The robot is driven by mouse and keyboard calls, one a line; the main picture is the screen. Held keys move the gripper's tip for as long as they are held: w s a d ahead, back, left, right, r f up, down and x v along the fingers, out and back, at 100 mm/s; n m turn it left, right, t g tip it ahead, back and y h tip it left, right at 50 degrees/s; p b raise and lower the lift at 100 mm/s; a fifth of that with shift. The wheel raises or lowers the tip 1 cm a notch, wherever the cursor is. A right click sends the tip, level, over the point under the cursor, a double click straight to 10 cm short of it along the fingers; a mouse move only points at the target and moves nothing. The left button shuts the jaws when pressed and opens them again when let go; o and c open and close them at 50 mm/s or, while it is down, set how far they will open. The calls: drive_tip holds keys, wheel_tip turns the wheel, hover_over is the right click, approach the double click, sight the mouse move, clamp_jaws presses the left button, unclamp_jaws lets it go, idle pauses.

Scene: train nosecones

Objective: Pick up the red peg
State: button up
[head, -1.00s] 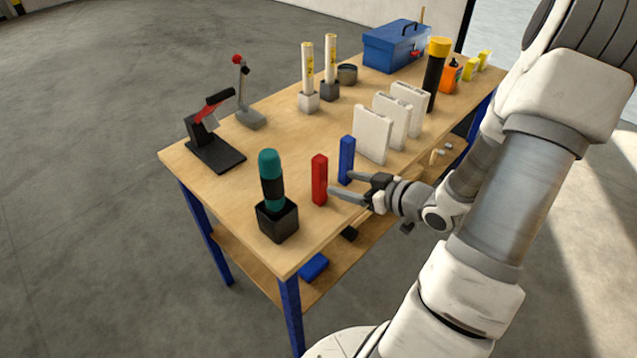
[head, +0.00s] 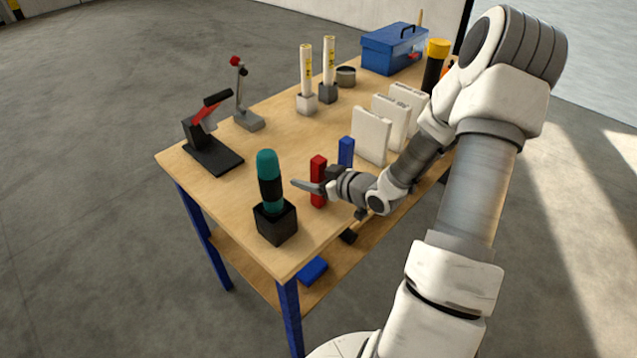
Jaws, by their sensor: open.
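The red peg (head: 318,169) stands upright on the wooden table, between the teal-handled tool and the blue peg. My gripper (head: 312,185) is at the red peg, reaching in from the right. One finger passes in front of the peg and its tip shows left of it. The other finger is hidden, apparently behind the peg or the gripper body. The jaws are open, and I cannot tell whether they touch the peg. The blue peg (head: 346,152) stands upright just behind and to the right, its lower part hidden by my gripper.
A teal-handled tool (head: 268,178) stands in a black block close left of my gripper. White upright panels (head: 370,136) stand behind on the right. A black-and-red clamp (head: 209,145) sits at the left edge. The middle of the tabletop (head: 275,125) is clear.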

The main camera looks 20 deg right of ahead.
clamp_jaws()
drive_tip(key=shift+r, duration=0.15)
idle(0.4)
